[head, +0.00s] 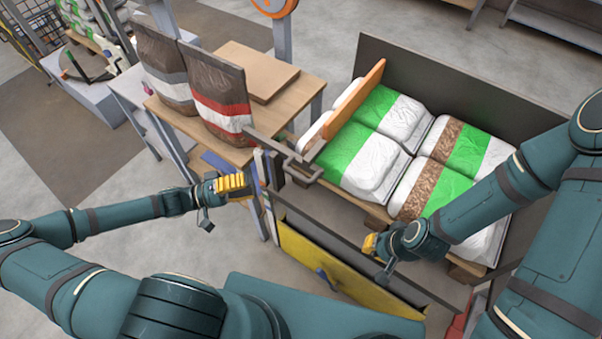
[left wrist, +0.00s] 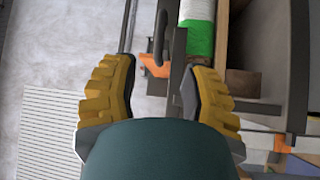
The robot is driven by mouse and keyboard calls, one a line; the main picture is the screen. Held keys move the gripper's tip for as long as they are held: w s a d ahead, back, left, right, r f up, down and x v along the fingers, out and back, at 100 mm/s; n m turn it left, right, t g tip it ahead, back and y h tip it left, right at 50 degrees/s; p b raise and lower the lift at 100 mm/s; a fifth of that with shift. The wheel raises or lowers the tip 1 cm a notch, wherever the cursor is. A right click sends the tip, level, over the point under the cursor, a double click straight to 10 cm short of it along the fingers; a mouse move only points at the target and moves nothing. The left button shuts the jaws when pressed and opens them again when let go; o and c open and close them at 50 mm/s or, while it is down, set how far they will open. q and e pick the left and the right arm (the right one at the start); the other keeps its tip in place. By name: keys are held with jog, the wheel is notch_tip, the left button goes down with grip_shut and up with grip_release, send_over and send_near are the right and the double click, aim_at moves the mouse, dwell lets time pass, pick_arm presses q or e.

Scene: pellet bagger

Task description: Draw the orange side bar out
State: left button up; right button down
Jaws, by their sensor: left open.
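An orange bar (head: 357,98) stands on edge along the left side of the stacked bags in the head view. Its near end runs down behind the bags and a grey bracket (head: 298,163). My left gripper (head: 222,190), with yellow fingers, is open and empty left of that bracket, apart from the bar. In the left wrist view its fingers (left wrist: 158,92) are spread, and a small orange piece (left wrist: 153,66) shows beyond them by a grey frame. I cannot tell whether this is the same bar. My right gripper (head: 376,250) hangs over the enclosure's front edge; its jaw opening is unclear.
Green, white and brown bags (head: 371,160) fill a pallet inside dark walls (head: 460,75). A yellow panel (head: 322,265) fronts it. A wooden table (head: 285,95) at left holds brown bags (head: 219,97).

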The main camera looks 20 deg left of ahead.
aim_at(298, 174)
pick_arm(q)
jog(key=b+x, duration=0.1)
jog(key=x, duration=1.2)
jog(key=shift+s, duration=0.1)
grip_shut()
